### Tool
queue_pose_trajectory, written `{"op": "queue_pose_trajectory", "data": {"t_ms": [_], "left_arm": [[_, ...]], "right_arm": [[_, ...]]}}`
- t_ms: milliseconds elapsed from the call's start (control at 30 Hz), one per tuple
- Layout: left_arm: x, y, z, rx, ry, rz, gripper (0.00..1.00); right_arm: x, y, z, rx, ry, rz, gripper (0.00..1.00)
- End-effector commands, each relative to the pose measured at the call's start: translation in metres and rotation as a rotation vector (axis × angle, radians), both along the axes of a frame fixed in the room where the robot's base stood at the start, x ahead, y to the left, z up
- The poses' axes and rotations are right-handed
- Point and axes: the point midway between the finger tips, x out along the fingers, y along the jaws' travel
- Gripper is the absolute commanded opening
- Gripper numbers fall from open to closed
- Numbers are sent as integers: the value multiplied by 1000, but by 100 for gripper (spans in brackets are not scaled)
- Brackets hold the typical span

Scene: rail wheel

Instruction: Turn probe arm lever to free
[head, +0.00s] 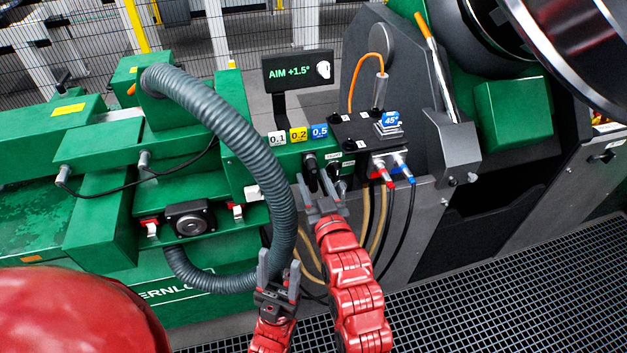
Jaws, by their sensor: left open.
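A black lever handle (311,172) stands out from the front of the green machine housing, beside small labels that are too small to read. I take it for the probe arm lever. My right gripper (315,186) is right at this lever, its grey fingers apart on either side of the lever's lower end. I cannot tell whether they touch it. My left gripper (278,268) is lower, in front of the hanging grey hose.
Blue and red cable plugs (390,166) with hanging cables are close on the right. An "AIM +1.5°" display (296,71) stands behind. Floor grating (480,290) lies at lower right.

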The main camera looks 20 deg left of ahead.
Motion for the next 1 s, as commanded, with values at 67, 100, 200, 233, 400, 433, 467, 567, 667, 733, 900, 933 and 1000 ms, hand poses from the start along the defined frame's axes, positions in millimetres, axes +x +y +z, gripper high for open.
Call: {"op": "queue_pose_trajectory", "data": {"t_ms": [67,100,200,233,400,433,467,567,667,733,900,933,1000], "left_arm": [[0,0,0,0,0,0,55],[0,0,0,0,0,0,55],[0,0,0,0,0,0,55],[0,0,0,0,0,0,55],[0,0,0,0,0,0,55],[0,0,0,0,0,0,55],[0,0,0,0,0,0,55],[0,0,0,0,0,0,55],[0,0,0,0,0,0,55],[0,0,0,0,0,0,55],[0,0,0,0,0,0,55],[0,0,0,0,0,0,55],[0,0,0,0,0,0,55]], "right_arm": [[0,0,0,0,0,0,36],[0,0,0,0,0,0,28],[0,0,0,0,0,0,10],[0,0,0,0,0,0,5],[0,0,0,-1,1,0,0],[0,0,0,-1,1,0,0],[0,0,0,-1,1,0,0],[0,0,-1,-1,1,0,0],[0,0,-1,-1,1,0,0],[0,0,-1,-1,1,0,0],[0,0,-1,-1,1,0,0],[0,0,-1,-1,1,0,0],[0,0,-1,-1,1,0,0]]}}
